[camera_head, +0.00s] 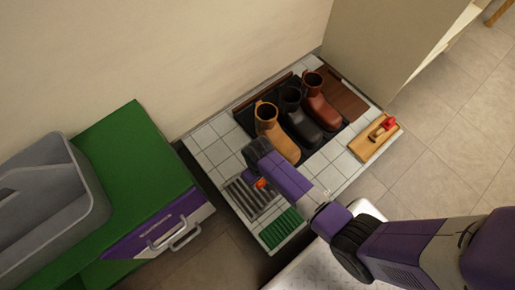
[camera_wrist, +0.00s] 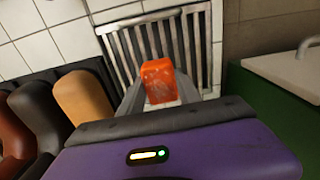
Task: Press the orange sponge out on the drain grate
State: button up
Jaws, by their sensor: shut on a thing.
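The orange sponge (camera_wrist: 158,80) is between the two grey fingers of my gripper (camera_wrist: 160,88) in the wrist view, with a finger on each side of it. In the head view the sponge (camera_head: 261,183) shows as a small orange patch beside my purple wrist. The drain grate (camera_wrist: 126,42) has grey metal bars and lies behind the sponge in the wrist view. In the head view the grate (camera_head: 243,196) lies on the white tiles, partly covered by my gripper. I cannot tell whether the sponge touches the bars.
Several boots, one of them tan (camera_head: 270,125), stand on a dark mat behind my gripper. A green ribbed pad (camera_head: 280,228) lies in front of the grate. A wooden board (camera_head: 374,138) with a red-handled item is at right. A green-topped cabinet (camera_head: 130,155) stands left with a grey bin (camera_head: 50,200).

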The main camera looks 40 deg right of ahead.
jog(key=shift+w+f, duration=0.15)
jog(key=shift+w, duration=0.9)
notch_tip(320, 180, down, 6)
jog(key=b, duration=0.6)
jog(key=shift+f+b, duration=0.35)
jog(key=shift+f, duration=0.25)
dwell(1.8)
jog(key=shift+r, duration=0.15)
notch_tip(320, 180, up, 7)
jog(key=p, duration=0.7)
jog(key=shift+p, duration=0.35)
